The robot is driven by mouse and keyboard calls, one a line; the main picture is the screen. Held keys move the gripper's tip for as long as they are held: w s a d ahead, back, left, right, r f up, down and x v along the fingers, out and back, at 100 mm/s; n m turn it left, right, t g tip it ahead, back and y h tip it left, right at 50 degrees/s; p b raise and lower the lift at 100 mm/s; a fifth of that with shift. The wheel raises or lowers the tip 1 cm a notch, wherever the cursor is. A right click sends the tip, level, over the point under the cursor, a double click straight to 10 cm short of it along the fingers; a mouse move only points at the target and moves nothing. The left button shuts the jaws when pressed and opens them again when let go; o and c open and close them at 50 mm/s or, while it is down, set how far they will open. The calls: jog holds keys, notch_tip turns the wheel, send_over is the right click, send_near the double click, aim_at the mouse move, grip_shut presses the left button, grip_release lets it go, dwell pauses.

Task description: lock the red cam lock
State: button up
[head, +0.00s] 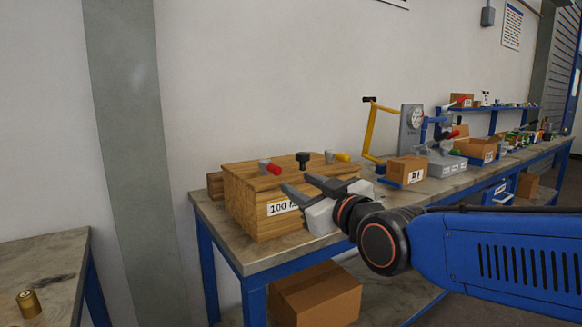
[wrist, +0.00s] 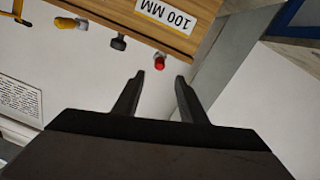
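The red cam lock (head: 274,169) is a red-tipped handle on a grey base, at the left on top of the wooden box (head: 245,200) on the bench. In the wrist view the red cam lock (wrist: 159,61) shows end-on, just beyond and between my fingertips. My gripper (head: 300,186) is open and empty, in front of the box's upper front edge; its fingers also show in the wrist view (wrist: 159,76). I see no contact between the fingers and the red handle.
A black knob (head: 303,159) and a yellow-tipped cam lock (head: 341,157) stand right of the red one on the box. A cardboard box (head: 406,170) and a yellow crank (head: 374,130) are farther right. A cardboard carton (head: 315,293) lies below the bench (head: 262,258).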

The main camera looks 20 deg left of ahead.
aim_at(268, 167)
jog(key=x, duration=1.7)
jog(key=shift+w+a+f, duration=0.1)
jog(key=shift+f, duration=0.05)
jog(key=shift+c, duration=0.3)
grip_shut()
